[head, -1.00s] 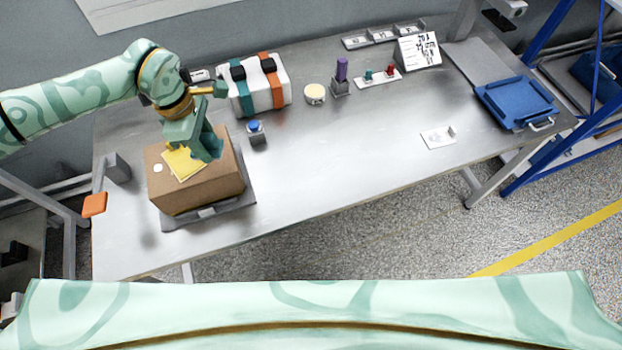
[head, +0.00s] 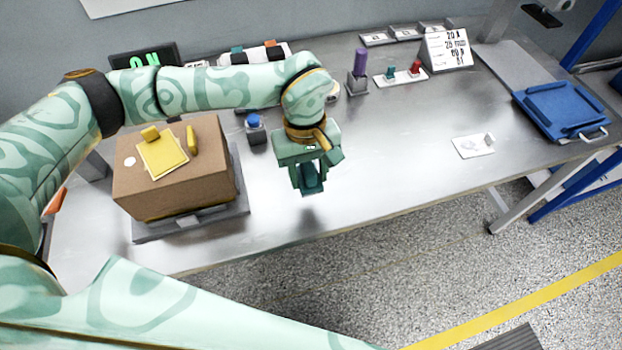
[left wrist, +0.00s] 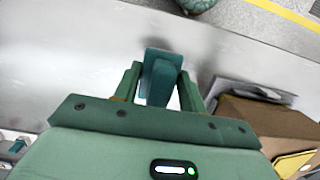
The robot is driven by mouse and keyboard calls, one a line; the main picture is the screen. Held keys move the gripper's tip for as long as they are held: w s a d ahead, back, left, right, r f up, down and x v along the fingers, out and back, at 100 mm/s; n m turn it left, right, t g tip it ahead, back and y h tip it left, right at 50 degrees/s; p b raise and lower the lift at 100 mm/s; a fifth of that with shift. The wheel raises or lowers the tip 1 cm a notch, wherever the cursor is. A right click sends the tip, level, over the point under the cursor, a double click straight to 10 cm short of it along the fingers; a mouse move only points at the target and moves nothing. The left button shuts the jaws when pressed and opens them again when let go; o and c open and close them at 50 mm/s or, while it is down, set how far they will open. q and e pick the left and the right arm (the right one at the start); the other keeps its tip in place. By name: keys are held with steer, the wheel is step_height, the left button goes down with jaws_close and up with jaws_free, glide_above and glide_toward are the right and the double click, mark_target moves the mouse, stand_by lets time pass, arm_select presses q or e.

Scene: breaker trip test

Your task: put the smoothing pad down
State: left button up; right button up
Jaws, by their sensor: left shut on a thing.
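My left gripper (head: 309,178) is shut on a teal block, the smoothing pad (head: 312,184). It hangs over the bare steel table (head: 385,150), right of the cardboard box. Whether the pad touches the table is hard to tell. In the left wrist view the pad (left wrist: 160,78) sits between the two fingers. The cardboard box (head: 190,190) stands on a grey platform at the left. A yellow sheet (head: 163,158) lies on its top, with a yellow block and a yellow bar by it. My right gripper is not in view.
A blue button (head: 254,121) on a grey base stands behind and left of the gripper. A purple-handled thing (head: 359,66), a red and teal button panel (head: 402,76) and a sign card stand at the back. A blue tray (head: 560,107) is far right. The table's middle is clear.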

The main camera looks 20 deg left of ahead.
arm_select(q)
steer(key=w+f, duration=0.1)
steer(key=w+f+b, duration=0.1)
steer(key=f, duration=0.1)
steer(key=w+a+f, duration=0.1)
steer(key=f, duration=0.1)
steer(key=shift+w+a+f, duration=0.1)
steer(key=shift+w+f, duration=0.05)
steer(key=shift+w, duration=0.15)
step_height(320, 180, down, 3)
steer(key=shift+w+f+b, duration=0.1)
steer(key=shift+f+b, duration=0.1)
steer(key=shift+b, duration=0.55)
steer(key=shift+r, duration=0.15)
steer(key=o, duration=0.5)
steer(key=shift+f, duration=0.2)
steer(key=shift+c, duration=0.2)
steer(key=o, duration=0.4)
